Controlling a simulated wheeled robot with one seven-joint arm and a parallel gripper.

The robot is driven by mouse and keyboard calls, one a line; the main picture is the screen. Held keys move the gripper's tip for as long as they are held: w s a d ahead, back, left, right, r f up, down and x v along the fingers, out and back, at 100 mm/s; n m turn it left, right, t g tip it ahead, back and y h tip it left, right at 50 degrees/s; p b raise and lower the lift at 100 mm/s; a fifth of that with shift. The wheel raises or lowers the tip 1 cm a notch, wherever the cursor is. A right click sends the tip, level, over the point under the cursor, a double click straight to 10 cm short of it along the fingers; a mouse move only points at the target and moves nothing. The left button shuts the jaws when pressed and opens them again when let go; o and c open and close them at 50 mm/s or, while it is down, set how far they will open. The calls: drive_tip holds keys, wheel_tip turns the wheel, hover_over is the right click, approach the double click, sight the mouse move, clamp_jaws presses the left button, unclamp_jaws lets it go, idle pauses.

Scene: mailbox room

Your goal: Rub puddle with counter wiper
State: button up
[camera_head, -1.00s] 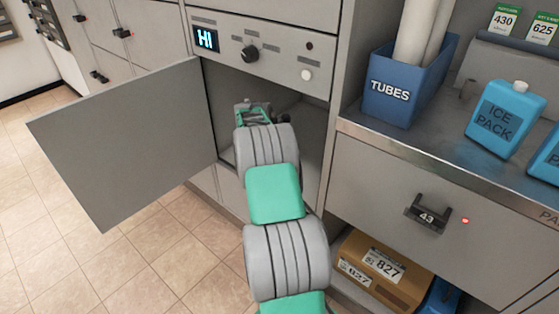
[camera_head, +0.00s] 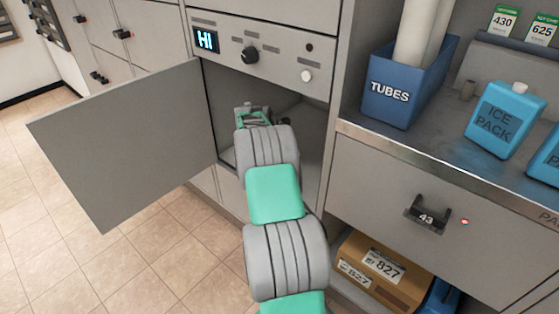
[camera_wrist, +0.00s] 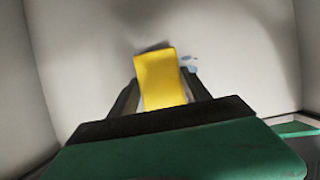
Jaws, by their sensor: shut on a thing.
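My gripper (camera_head: 252,113) is inside the open compartment under the panel with the lit "HI" display. In the wrist view my gripper (camera_wrist: 161,94) is shut on a yellow block, which I take as the counter wiper (camera_wrist: 157,72). A small bluish patch, likely the puddle (camera_wrist: 189,63), shows on the pale compartment surface just right of the wiper's far end. Part of it may be hidden behind the wiper and finger. I cannot tell whether the wiper touches the surface. The head view hides the wiper and puddle.
The compartment's door (camera_head: 130,140) stands open to the left. Compartment walls enclose my gripper closely. To the right, a metal counter (camera_head: 450,160) holds a blue TUBES bin (camera_head: 405,88) and a blue ice pack (camera_head: 505,120). A cardboard box (camera_head: 380,270) sits below.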

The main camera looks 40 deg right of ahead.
drive_tip(key=shift+f, duration=0.55)
drive_tip(key=shift+r, duration=0.1)
